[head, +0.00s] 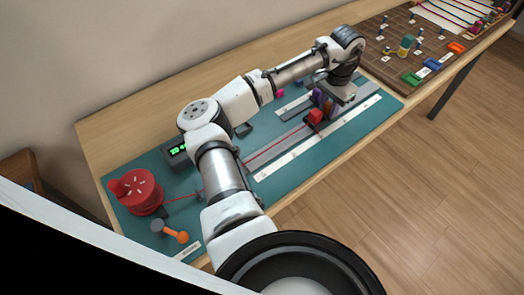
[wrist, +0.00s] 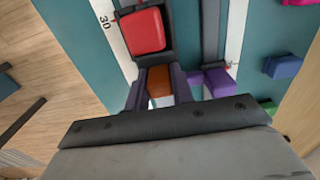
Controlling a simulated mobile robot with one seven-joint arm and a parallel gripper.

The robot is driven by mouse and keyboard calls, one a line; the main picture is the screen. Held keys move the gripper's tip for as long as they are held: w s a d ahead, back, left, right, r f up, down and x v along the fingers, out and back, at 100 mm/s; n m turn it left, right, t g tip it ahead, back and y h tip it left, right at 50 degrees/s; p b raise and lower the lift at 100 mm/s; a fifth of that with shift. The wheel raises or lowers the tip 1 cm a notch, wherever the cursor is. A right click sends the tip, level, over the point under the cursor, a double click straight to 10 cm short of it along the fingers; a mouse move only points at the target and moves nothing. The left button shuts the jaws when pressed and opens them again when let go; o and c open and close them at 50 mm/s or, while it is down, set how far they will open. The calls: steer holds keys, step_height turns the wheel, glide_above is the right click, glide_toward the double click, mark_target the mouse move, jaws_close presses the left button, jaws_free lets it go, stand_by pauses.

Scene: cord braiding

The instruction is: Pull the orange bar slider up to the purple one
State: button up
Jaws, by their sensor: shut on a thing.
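The orange bar slider (wrist: 159,83) shows in the wrist view between the two dark fingers of my gripper (wrist: 160,75), which is shut on it. The purple slider (wrist: 218,82) stands just to the right of the right finger in the wrist view, on a neighbouring rail. In the head view my gripper (head: 326,101) is low over the rails at the right part of the teal mat, and the orange slider is hidden there by the gripper.
A red block (wrist: 142,30) on a dark carriage sits just beyond the fingers; it also shows in the head view (head: 316,116). A white scale strip (head: 320,140) runs beside the rails. A red spool (head: 136,191) stands at the mat's left. Blue (wrist: 283,66) and magenta blocks lie right in the wrist view.

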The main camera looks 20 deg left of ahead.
steer(key=o, duration=0.9)
steer(key=shift+r, duration=0.1)
step_height(320, 180, up, 7)
steer(key=p, duration=0.6)
